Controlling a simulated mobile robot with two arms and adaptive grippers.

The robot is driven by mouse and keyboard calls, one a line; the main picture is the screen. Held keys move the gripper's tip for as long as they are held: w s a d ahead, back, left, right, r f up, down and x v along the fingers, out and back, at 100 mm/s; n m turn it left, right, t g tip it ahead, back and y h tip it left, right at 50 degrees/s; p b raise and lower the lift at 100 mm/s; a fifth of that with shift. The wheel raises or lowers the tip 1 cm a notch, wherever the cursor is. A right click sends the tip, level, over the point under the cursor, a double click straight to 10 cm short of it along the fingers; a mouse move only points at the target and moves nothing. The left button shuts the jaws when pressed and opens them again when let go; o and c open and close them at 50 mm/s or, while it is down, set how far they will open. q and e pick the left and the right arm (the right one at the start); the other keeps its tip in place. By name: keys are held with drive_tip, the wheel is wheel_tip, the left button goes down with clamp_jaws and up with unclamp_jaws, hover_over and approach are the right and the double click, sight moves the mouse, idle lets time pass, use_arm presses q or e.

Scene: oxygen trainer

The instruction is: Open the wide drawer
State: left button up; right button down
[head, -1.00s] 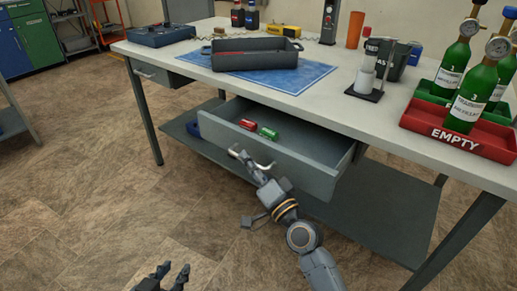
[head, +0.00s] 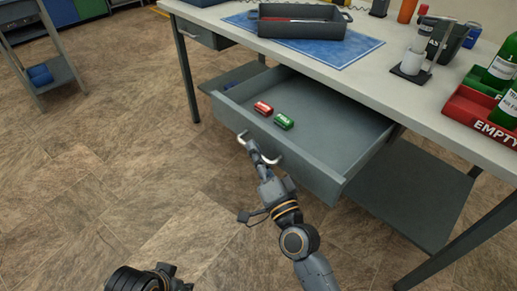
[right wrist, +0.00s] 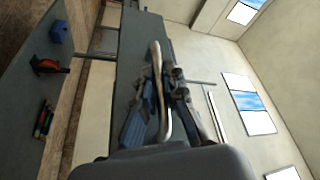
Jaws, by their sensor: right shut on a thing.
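The wide drawer (head: 330,122) under the workbench is pulled well out, so its grey inside shows. A red cylinder (head: 263,108) and a green cylinder (head: 284,122) lie in it. A silver bow handle (head: 276,161) is on its front. My right gripper (head: 255,152) is shut on the handle, near its middle. The right wrist view shows the handle (right wrist: 161,95) between the fingers (right wrist: 168,88). My left gripper (head: 168,275) is low at the bottom edge of the head view, away from the drawer and partly cut off.
The workbench top (head: 380,80) carries a dark tray (head: 300,28) on a blue mat (head: 345,50). A red tray with green bottles (head: 480,115) is at the right. A narrow drawer (head: 200,33) is shut at the left. The floor (head: 100,180) at the left is clear.

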drive_tip(key=shift+f, duration=0.1)
drive_tip(key=c, duration=1.7)
unclamp_jaws()
drive_tip(key=shift+s, duration=0.1)
drive_tip(key=v, duration=1.2)
drive_tip(key=shift+f, duration=0.1)
